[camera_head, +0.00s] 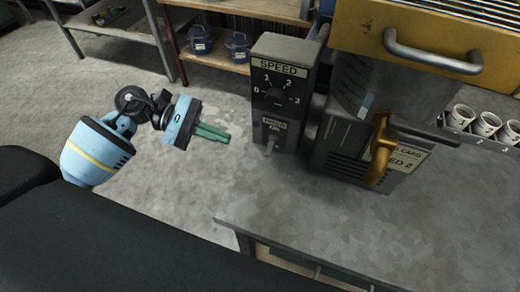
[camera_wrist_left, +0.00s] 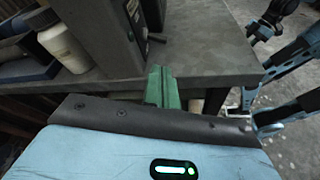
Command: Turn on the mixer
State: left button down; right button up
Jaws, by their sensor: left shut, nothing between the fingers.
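The dark control box (camera_head: 290,65) stands at the left end of the grey table, with a SPEED dial (camera_head: 274,97) marked 0 to 3. Below the dial, a small switch (camera_head: 270,146) sticks out under a small label that is hard to read. The dial's pointer is too small to read. My left gripper (camera_head: 228,133) is left of the box, clear of it, with its green fingers together, empty and pointing right. In the left wrist view the green fingers (camera_wrist_left: 162,86) show in front of the table edge, with the box (camera_wrist_left: 108,38) beyond. My right gripper is not clearly seen.
A dark machine with a brass tap (camera_head: 380,150) stands right of the box, under a yellow panel with a grey handle (camera_head: 432,56). White cups (camera_head: 487,123) stand at the right. The table's front (camera_head: 330,215) is bare. Shelves with blue containers (camera_head: 200,39) stand behind.

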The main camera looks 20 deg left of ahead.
aim_at(259, 158)
pick_arm(q)
jog(key=shift+a, duration=0.2)
